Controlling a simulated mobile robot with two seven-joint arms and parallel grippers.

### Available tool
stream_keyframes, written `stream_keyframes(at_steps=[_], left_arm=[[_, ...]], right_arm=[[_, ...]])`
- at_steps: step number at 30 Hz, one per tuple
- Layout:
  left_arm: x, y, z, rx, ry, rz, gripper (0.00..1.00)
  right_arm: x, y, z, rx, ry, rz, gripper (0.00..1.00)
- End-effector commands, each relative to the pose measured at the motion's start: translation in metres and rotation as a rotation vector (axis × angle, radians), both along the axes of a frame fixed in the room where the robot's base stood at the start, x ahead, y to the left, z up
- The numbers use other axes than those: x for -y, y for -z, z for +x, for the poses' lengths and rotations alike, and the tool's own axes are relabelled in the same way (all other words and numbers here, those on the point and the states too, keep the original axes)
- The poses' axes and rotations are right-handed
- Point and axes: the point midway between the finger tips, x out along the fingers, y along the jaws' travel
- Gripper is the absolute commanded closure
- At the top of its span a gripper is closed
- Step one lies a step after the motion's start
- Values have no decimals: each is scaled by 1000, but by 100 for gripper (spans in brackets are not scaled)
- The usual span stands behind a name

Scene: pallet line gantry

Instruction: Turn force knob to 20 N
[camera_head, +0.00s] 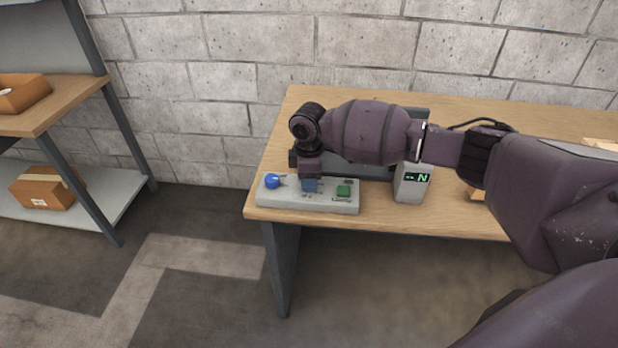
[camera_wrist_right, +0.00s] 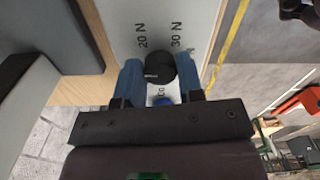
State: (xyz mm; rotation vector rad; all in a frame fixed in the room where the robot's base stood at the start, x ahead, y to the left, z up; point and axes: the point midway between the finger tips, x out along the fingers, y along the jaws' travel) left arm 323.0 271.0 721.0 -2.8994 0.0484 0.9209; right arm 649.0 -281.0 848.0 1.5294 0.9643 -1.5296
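The black force knob (camera_wrist_right: 160,68) shows in the right wrist view on a pale control panel (camera_head: 330,205), near printed "20 N" and "30 N" labels. My right gripper (camera_head: 310,186) reaches down onto this panel in the head view and hides the knob there. In the right wrist view its blue fingers (camera_wrist_right: 159,76) stand on either side of the knob and appear to touch it. A small pale mark shows on the knob's left side; which label it points at is unclear. My left gripper is in neither view.
The wooden table (camera_head: 470,222) ends just left of the panel. A shelf (camera_head: 60,95) stands farther left.

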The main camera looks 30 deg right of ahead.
Motion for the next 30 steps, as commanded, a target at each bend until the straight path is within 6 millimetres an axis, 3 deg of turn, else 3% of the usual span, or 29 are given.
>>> stream_keyframes(at_steps=[1, 5, 17, 30], left_arm=[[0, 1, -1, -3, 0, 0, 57], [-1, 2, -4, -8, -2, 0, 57], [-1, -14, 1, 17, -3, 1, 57], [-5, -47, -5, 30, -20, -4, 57]], right_arm=[[0, 0, 0, 0, 0, 0, 73], [0, 0, 0, 0, 0, 0, 90], [-1, -5, 0, 3, 89, 2, 90], [-2, -7, -1, 0, 463, 3, 90]])
